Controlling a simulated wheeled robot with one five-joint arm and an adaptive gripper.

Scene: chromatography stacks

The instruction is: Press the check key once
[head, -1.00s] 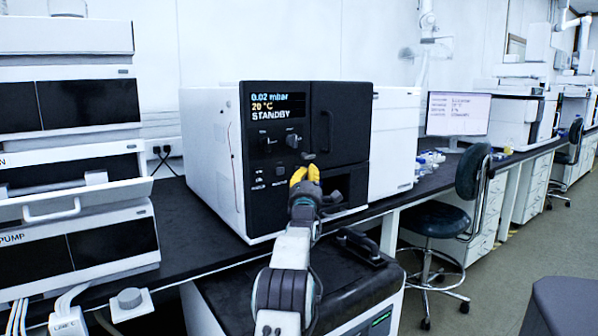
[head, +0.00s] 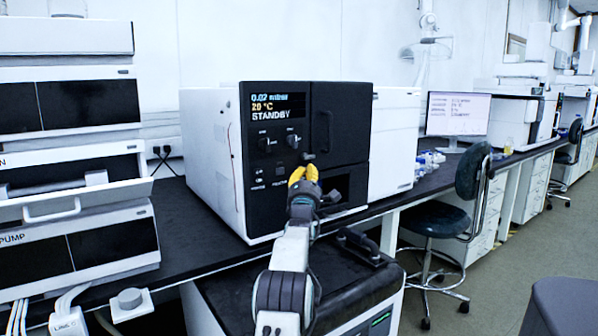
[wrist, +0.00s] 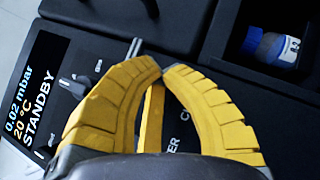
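My gripper (head: 304,168) has yellow fingers and is in front of the black front panel of the white instrument (head: 214,150). In the wrist view my gripper (wrist: 160,68) has its fingertips together with nothing seen between them. The panel carries a display (head: 277,106) reading 0.02 mbar, 20 °C, STANDBY. The small lettering is too blurred to tell which control is the check key. In the wrist view my fingers partly cover white lettering on the panel. Contact cannot be told.
A dark door handle (head: 327,133) is on the panel's upper right. A recess with a blue-capped bottle (wrist: 278,48) is beside the fingers. Stacked white modules (head: 70,180) stand at the left. A chair (head: 440,218) stands at the right.

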